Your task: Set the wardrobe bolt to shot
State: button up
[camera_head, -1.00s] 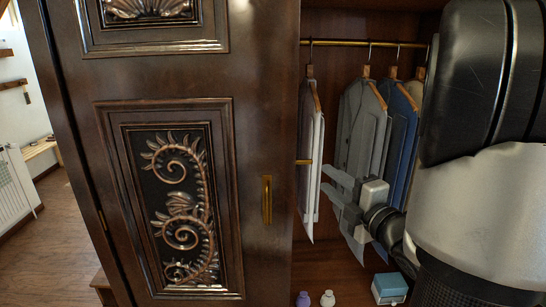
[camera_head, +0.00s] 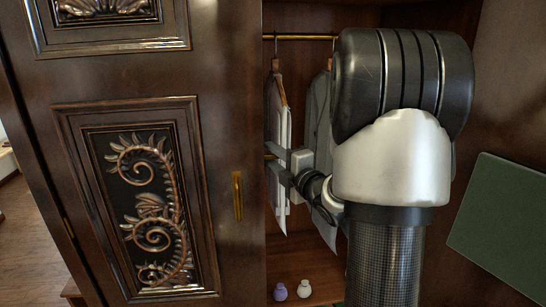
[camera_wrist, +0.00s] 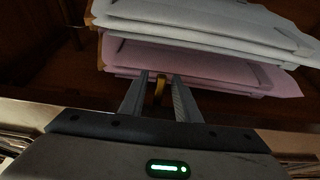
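The wardrobe door (camera_head: 226,120) is dark wood with carved panels and fills the left of the head view. A small brass piece (camera_head: 269,157), which looks like the bolt, shows by the door's right edge. The bolt's full travel and seat are hidden.
Shirts (camera_head: 278,130) on hangers hang from a brass rail (camera_head: 300,37) just behind my gripper. A brass handle (camera_head: 237,195) is on the door. A purple bottle (camera_head: 280,292) and a white bottle (camera_head: 304,289) stand on the wardrobe floor. A green panel (camera_head: 505,225) is at right.

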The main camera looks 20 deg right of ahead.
grip_shut()
jog(key=shift+r, duration=2)
jog(key=shift+c, duration=0.7)
grip_release()
jog(key=shift+r, duration=0.1)
jog(key=shift+o, duration=0.7)
jog(key=s+d, duration=0.2)
jog(key=s, duration=1.5)
jog(key=shift+s+b, duration=0.15)
jog(key=shift+b, duration=0.2)
